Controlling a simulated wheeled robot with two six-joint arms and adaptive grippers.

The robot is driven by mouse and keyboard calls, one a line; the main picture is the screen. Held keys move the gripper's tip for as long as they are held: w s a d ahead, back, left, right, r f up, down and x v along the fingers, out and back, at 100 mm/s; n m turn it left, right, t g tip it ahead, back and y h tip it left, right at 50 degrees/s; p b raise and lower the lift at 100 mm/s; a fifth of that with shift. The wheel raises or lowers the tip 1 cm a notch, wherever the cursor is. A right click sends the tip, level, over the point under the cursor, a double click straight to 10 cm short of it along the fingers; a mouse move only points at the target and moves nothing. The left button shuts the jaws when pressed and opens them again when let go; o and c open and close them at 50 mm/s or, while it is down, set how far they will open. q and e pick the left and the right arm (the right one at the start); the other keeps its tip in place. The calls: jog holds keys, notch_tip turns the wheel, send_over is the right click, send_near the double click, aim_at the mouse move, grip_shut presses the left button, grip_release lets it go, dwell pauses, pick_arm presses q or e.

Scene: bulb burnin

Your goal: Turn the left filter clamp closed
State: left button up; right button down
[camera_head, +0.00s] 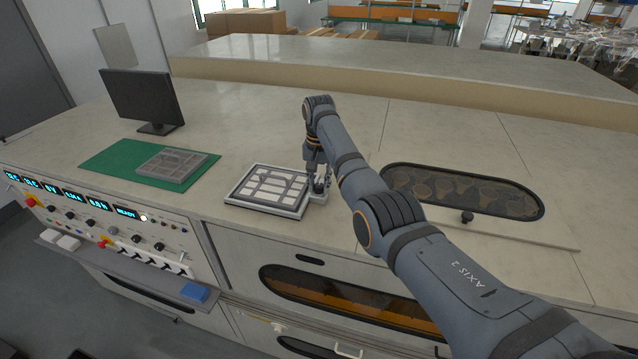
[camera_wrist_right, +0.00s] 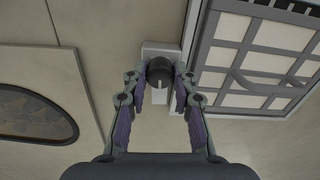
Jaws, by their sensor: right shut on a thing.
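The filter (camera_head: 268,188) is a pale grid in a grey frame, lying flat on the beige worktop; part of it shows at the right of the wrist view (camera_wrist_right: 258,62). A clamp with a dark round knob (camera_wrist_right: 160,69) sits on a small light block beside the frame. The block shows at the frame's right edge in the head view (camera_head: 321,198). My right gripper (camera_head: 318,184) points down over this clamp, shut with its fingers on either side of the knob; the fingers partly hide the block. A light mark on the knob points down in the wrist view. My left gripper is out of view.
A green mat (camera_head: 110,158) with a grey tray (camera_head: 172,164) lies to the left, before a black monitor (camera_head: 142,97). A dark oval window (camera_head: 462,190) with a black knob (camera_head: 467,216) is to the right. A control panel (camera_head: 95,215) fills the front left.

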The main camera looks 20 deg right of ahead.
aim_at(319, 185)
jog(key=n, duration=0.4)
jog(key=shift+r, duration=0.1)
jog(key=n, duration=0.4)
jog(key=shift+n, duration=0.3)
jog(key=n, duration=0.4)
jog(key=shift+n, duration=2.2)
jog(key=shift+r, duration=0.1)
jog(key=c, duration=1.1)
grip_release()
jog(key=shift+o, duration=0.2)
notch_tip(319, 185, up, 12)
